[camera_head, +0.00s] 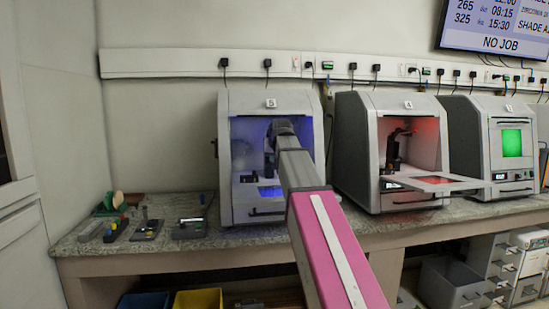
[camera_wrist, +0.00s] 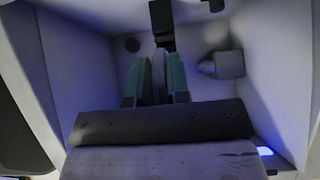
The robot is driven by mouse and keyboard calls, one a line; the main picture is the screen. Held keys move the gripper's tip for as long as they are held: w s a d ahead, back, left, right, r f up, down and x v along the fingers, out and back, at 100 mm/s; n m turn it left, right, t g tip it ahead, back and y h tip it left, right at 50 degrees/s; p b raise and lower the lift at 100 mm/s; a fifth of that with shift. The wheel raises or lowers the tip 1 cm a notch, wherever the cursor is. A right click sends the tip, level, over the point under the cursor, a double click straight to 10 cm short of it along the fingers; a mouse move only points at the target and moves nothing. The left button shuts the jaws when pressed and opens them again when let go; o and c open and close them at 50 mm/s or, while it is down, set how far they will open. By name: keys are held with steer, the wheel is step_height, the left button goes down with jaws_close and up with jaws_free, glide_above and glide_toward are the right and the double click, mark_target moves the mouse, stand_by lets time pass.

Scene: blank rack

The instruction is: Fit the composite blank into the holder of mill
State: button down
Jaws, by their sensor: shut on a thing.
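My gripper (camera_wrist: 159,62) is inside the blue-lit chamber of the left mill (camera_head: 228,150). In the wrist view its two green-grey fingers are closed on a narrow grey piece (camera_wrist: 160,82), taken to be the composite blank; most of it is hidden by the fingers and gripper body. A dark block (camera_wrist: 162,24) stands just beyond the fingertips, possibly the holder; I cannot tell whether the blank touches it. In the head view my arm covers the gripper and blank.
A grey conical fitting (camera_wrist: 222,65) sticks out of the chamber wall to the right of the fingers. The chamber walls are close on both sides. A red-lit mill (camera_head: 369,130) with its door lowered and a green-windowed mill (camera_head: 475,130) stand to the right. Small tools (camera_head: 147,229) lie on the bench at left.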

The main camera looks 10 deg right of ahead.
steer(key=shift+w+f, duration=0.25)
steer(key=shift+w, duration=0.6)
steer(key=shift+w+f, duration=0.25)
steer(key=shift+w, duration=0.65)
steer(key=shift+w+f, duration=0.25)
steer(key=shift+w, duration=0.6)
steer(key=shift+w+f, duration=0.2)
steer(key=shift+w, duration=0.45)
steer(key=shift+w+f, duration=0.2)
steer(key=shift+w, duration=0.5)
steer(key=shift+w+f, duration=0.2)
steer(key=shift+w, duration=0.45)
steer(key=c, duration=1)
jaws_free()
steer(key=shift+s, duration=0.15)
steer(key=v, duration=1)
steer(key=shift+s+r, duration=0.2)
steer(key=shift+r, duration=0.1)
